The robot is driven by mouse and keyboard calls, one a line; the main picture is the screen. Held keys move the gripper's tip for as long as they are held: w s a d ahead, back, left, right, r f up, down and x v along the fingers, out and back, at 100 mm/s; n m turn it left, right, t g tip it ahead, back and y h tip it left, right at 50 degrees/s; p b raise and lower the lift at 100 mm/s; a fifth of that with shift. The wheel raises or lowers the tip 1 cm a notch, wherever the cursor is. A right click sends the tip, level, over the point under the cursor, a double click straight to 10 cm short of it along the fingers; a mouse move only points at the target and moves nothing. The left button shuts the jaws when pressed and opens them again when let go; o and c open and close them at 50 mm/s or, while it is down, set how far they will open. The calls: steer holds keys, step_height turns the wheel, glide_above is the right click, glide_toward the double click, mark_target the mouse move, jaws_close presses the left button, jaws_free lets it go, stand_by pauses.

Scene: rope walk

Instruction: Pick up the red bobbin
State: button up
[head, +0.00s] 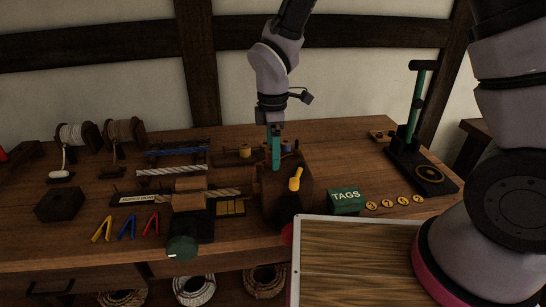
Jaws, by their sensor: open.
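My gripper (275,165) points straight down above the back middle of the bench, its teal fingers seen edge-on as one strip, with nothing visible held. I cannot make out a red bobbin for certain. A small yellow bobbin (245,150) stands left of the fingers and a blue bobbin (288,147) close on their right. The fingers and the dark wooden block (265,196) in front may hide part of this row. A red rounded thing (287,234) shows at the bench's front edge, partly behind the tray; I cannot tell what it is.
The block carries a yellow handle (296,179). A green TAGS box (346,201), yellow discs (388,204) and a green-handled press (417,135) are to the right. Two rope spools (72,135) and coloured clips (127,226) are left. A wood-bottomed tray (355,262) fills the front.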

steer(key=shift+f, duration=0.1)
steer(key=shift+c, duration=0.3)
jaws_close()
steer(key=shift+r, duration=5.15)
